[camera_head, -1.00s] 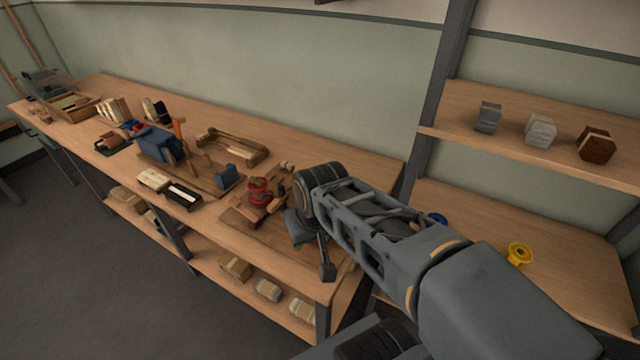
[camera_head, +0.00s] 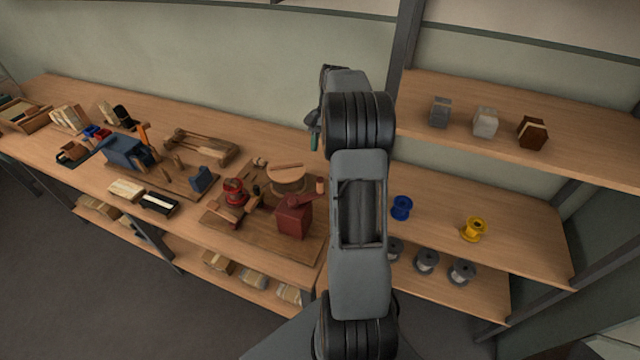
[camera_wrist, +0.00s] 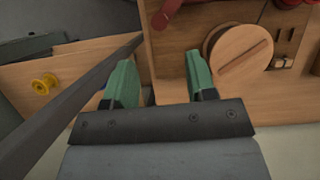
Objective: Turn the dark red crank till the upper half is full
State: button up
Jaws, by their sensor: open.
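A dark red block-shaped machine (camera_head: 293,217) stands on a wooden base board (camera_head: 262,240) at the right end of the bench. Its dark red crank arm (camera_head: 306,199) with a wooden knob (camera_head: 320,186) points right. Behind it is a round wooden disc (camera_head: 287,178) with a slot across its top; the disc also shows in the wrist view (camera_wrist: 241,57). Part of a dark red arm (camera_wrist: 166,15) shows at the top there. My gripper (camera_wrist: 160,80) is open and empty, its green fingers apart, above the bench's right end. The disc's halves are too small to judge for filling.
A red spool-like part (camera_head: 234,190) sits left of the machine. Blue (camera_head: 401,207) and yellow (camera_head: 473,229) spools stand on the right shelf, with several grey spools below. A dark upright post (camera_head: 404,45) rises near my arm. Blue tooling (camera_head: 126,151) stands farther left.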

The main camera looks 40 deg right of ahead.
aim_at(320, 179)
jog(key=p+x, duration=0.1)
jog(key=x, duration=1.2)
jog(key=shift+w+p, duration=0.15)
jog(key=shift+p, duration=0.15)
jog(key=shift+c, duration=0.3)
grip_shut()
